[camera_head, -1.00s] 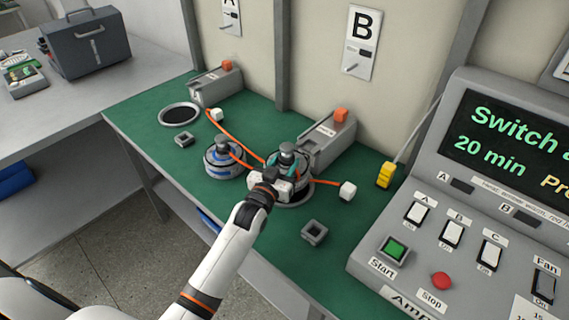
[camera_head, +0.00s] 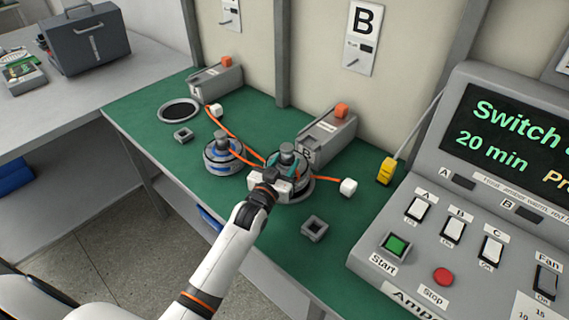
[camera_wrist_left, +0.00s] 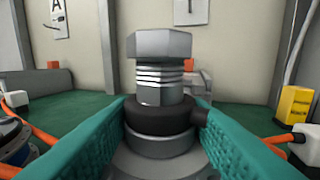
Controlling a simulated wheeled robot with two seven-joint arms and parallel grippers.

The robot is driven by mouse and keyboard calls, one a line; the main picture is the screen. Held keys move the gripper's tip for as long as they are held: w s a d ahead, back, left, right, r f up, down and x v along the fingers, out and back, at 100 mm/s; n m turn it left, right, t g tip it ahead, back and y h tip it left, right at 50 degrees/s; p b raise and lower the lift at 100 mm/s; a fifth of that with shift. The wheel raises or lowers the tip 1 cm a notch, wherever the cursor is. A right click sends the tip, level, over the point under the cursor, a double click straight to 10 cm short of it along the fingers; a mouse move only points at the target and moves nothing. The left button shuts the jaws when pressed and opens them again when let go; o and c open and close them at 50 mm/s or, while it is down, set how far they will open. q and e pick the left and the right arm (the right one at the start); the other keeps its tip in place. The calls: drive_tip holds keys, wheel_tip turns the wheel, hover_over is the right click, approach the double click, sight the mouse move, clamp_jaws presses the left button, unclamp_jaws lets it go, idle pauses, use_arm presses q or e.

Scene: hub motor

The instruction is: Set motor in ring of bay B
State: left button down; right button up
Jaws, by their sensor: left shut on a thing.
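My left gripper (camera_head: 283,168) is shut on a hub motor (camera_head: 287,148) and holds it upright at the ring of bay B (camera_head: 306,192). The ring's dark edge shows around the motor's lower right side. Whether the motor is fully seated in it I cannot tell. In the left wrist view the teal fingers flank the motor's axle (camera_wrist_left: 160,75), with its hex top and dark collar. An orange cable runs right from the motor to a white plug (camera_head: 348,187). My right gripper is not in view.
A second motor (camera_head: 222,156) with a blue band stands close on the left, its cable ending in a white plug (camera_head: 215,110). The bay B box (camera_head: 327,137) stands just behind. An empty ring (camera_head: 180,111) lies at the far left. A small grey socket (camera_head: 314,228) is in front; the switch panel (camera_head: 480,215) is right.

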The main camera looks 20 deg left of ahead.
use_arm(q)
drive_tip(key=shift+f, duration=0.2)
drive_tip(key=shift+f+b, duration=0.65)
idle(0.6)
drive_tip(key=c, duration=0.7)
unclamp_jaws()
drive_tip(key=shift+s+f, duration=0.1)
drive_tip(key=shift+f, duration=0.35)
drive_tip(key=s, duration=1.2)
drive_tip(key=shift+a+r, duration=0.2)
drive_tip(key=shift+r, duration=0.15)
drive_tip(key=shift+f, duration=0.1)
